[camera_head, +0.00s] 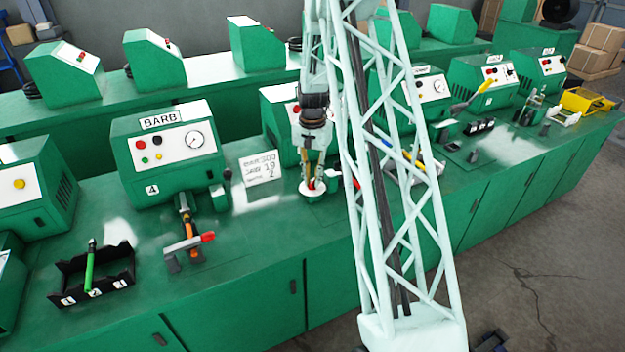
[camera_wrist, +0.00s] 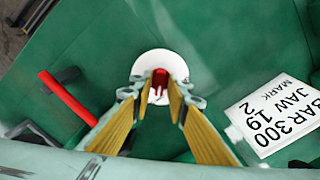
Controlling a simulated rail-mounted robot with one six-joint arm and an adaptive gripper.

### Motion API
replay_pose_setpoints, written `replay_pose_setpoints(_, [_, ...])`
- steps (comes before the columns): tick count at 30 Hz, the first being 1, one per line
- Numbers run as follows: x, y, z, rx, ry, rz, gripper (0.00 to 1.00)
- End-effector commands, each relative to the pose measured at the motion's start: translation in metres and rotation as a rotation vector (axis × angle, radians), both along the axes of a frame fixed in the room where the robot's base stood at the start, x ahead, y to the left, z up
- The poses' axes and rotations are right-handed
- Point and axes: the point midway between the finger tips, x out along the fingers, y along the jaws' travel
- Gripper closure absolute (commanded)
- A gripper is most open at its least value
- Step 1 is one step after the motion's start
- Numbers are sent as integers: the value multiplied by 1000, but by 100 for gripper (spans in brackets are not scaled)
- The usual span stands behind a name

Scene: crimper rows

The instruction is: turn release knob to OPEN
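The release knob (camera_wrist: 160,77) is a red piece at the centre of a round white disc (camera_wrist: 160,62) on the green bench. The disc also shows in the head view (camera_head: 313,192), below my gripper (camera_head: 313,182). In the wrist view, the yellow-padded fingers of my gripper (camera_wrist: 162,90) point down and stand apart on either side of the red knob. I cannot tell whether the pads touch it. The fingers partly hide the knob, and no OPEN mark is readable.
A white card (camera_wrist: 275,113) reading "BAR300 JAW 19 MARK 2" stands close by on the right in the wrist view. A red-handled lever (camera_wrist: 68,98) lies to the left. In the head view, the BARB machine (camera_head: 168,150) and a black rack (camera_head: 93,275) stand to the left.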

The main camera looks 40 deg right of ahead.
Motion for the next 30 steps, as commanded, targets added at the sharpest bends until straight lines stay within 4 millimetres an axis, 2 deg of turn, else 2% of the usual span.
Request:
replay_pose_setpoints(17, [0, 0, 5, 0, 0, 1, 78])
replay_pose_setpoints(23, [0, 0, 20, -1, 0, 1, 78])
replay_pose_setpoints(30, [1, -1, 49, -1, -2, 1, 78])
